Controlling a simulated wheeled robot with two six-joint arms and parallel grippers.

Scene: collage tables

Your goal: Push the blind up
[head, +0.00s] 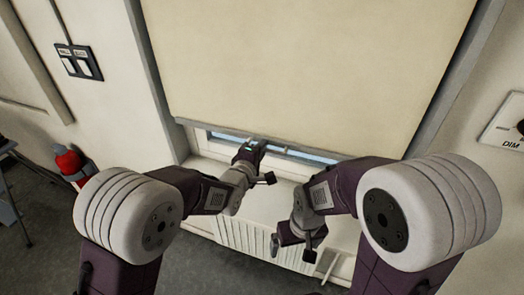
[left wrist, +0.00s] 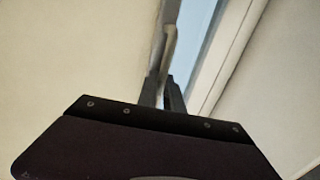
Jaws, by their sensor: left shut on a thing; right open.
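The cream blind (head: 310,65) hangs over the window in the head view, with a strip of window showing below its lower edge. A thin grey bottom bar (head: 186,122) runs along that edge. My left gripper (head: 257,143) is at the bar, left of its middle. In the left wrist view its fingers (left wrist: 163,85) are shut on the bar (left wrist: 170,42), with the blind (left wrist: 70,50) at the left. My right gripper (head: 276,244) is open, lower down in front of the radiator and apart from the blind; its fingers are small and dark.
A white radiator (head: 232,236) stands below the window sill (head: 205,168). A switch plate (head: 79,62) is on the left wall and a dimmer plate (head: 508,124) on the right one. A red extinguisher (head: 70,163) stands at the left.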

